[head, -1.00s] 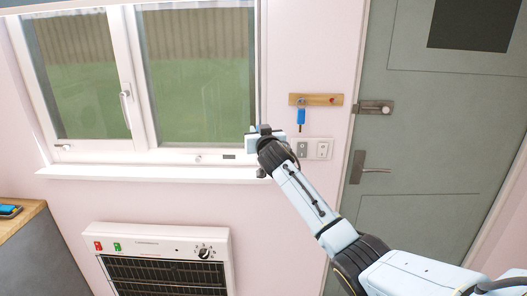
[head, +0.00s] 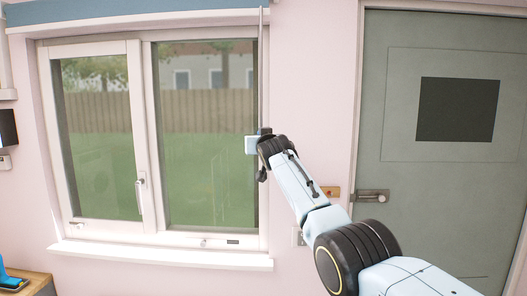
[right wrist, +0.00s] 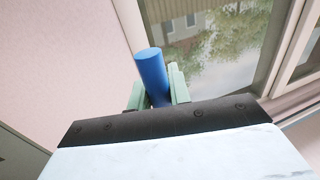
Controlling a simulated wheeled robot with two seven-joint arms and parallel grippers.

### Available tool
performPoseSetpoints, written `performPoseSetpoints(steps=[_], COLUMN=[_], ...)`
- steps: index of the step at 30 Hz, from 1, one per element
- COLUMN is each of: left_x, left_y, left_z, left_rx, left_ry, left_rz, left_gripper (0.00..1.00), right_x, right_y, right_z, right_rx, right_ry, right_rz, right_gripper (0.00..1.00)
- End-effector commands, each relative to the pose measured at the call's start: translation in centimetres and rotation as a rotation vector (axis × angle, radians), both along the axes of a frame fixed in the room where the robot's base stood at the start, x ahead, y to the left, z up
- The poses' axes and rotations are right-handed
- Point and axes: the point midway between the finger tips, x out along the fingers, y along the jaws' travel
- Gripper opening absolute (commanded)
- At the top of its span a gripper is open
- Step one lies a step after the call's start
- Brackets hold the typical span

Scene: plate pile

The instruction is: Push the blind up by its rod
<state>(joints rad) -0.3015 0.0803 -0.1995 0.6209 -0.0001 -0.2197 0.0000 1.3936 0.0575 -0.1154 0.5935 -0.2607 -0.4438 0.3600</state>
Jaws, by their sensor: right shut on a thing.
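The blind (head: 140,20) is a blue band across the top of the window in the head view. Its thin grey rod (head: 261,75) hangs down along the right side of the window frame. My right gripper (head: 255,144) is at the rod's lower part. In the right wrist view, a blue cylinder (right wrist: 152,72), which appears to be the rod's grip, stands between the two green fingers of my right gripper (right wrist: 158,92), which are shut on it. The arm hides the rod's lower end. My left gripper is not in view.
The window (head: 205,130) has a white frame, a handle (head: 140,195) and a sill (head: 160,257). A grey-green door (head: 440,200) with a latch (head: 371,196) stands at right. A counter (head: 30,284) with a blue object is at lower left.

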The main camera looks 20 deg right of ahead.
Motion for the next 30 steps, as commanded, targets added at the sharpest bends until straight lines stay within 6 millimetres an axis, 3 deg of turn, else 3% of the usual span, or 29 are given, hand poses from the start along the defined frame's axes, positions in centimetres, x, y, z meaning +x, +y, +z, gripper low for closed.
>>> performPoseSetpoints(steps=[4,17,18,22,30], left_x=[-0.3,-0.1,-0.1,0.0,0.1], left_y=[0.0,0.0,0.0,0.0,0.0], left_z=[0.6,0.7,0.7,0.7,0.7], left_rx=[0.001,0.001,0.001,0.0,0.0], left_ry=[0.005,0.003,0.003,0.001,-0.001], left_rz=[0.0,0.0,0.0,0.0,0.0], left_gripper=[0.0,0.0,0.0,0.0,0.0], right_x=[-0.1,-0.1,-0.1,-0.1,-0.1], right_y=[0.0,-0.1,-0.1,-0.1,-0.1], right_z=[1.5,2.2,2.2,2.1,1.7], right_rx=[0.0,0.0,0.0,0.001,0.0], right_ry=[-0.006,-0.012,-0.012,-0.01,-0.004], right_rz=[0.0,0.0,0.0,0.0,-0.001], right_gripper=[0.0,0.0,0.22,0.39,0.41])
